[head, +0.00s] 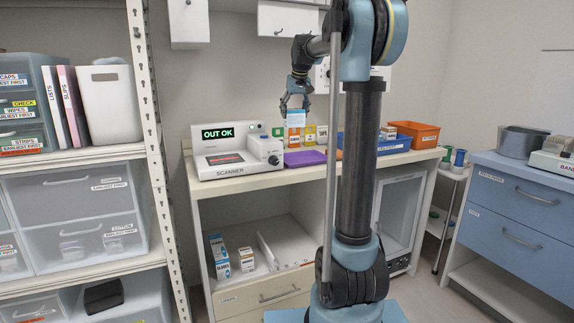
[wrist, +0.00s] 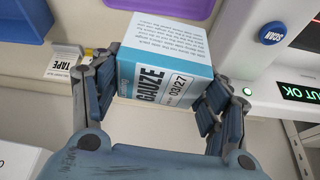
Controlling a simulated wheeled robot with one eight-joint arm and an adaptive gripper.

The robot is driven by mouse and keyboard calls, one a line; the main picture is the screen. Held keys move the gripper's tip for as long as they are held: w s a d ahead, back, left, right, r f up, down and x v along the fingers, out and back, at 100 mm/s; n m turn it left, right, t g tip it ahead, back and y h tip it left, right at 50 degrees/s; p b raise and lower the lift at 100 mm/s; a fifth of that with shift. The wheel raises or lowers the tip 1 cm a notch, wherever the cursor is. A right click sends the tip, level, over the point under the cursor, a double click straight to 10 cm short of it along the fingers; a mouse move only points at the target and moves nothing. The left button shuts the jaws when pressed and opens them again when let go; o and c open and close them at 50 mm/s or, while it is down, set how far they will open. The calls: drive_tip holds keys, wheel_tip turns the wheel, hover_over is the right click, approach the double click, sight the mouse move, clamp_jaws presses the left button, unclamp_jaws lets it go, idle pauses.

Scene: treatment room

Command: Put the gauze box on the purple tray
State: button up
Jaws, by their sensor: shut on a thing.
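The gauze box (wrist: 165,72), white and light blue with GAUZE and a date printed on it, is held between the two fingers of my gripper (wrist: 166,88) in the wrist view. In the head view my gripper (head: 296,104) hangs above the counter, and the box (head: 296,117) shows at its fingertips. The purple tray (head: 305,158) lies on the counter below, right of the scanner. In the wrist view part of the tray (wrist: 165,6) shows at the top edge, apart from the box.
The scanner (head: 237,160) reads OUT OK, left of the tray. Small coloured boxes (head: 310,135) stand behind the tray. A blue bin (head: 394,146) and an orange bin (head: 415,133) stand to the right. My arm hides part of the counter.

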sight(302, 124)
drive_tip(key=shift+a, duration=0.6)
drive_tip(key=shift+n, duration=0.5)
drive_tip(key=s+d+f, duration=0.2)
drive_tip(key=d, duration=0.1)
drive_tip(key=s+d+f, duration=0.1)
drive_tip(key=shift+d+f, duration=0.2)
drive_tip(key=shift+f, duration=0.2)
drive_tip(key=shift+s+d+f, duration=0.1)
drive_tip(key=shift+d+f, duration=0.05)
drive_tip(key=shift+f, duration=4.95)
drive_tip(key=o, duration=1.2)
drive_tip(key=shift+f, duration=0.1)
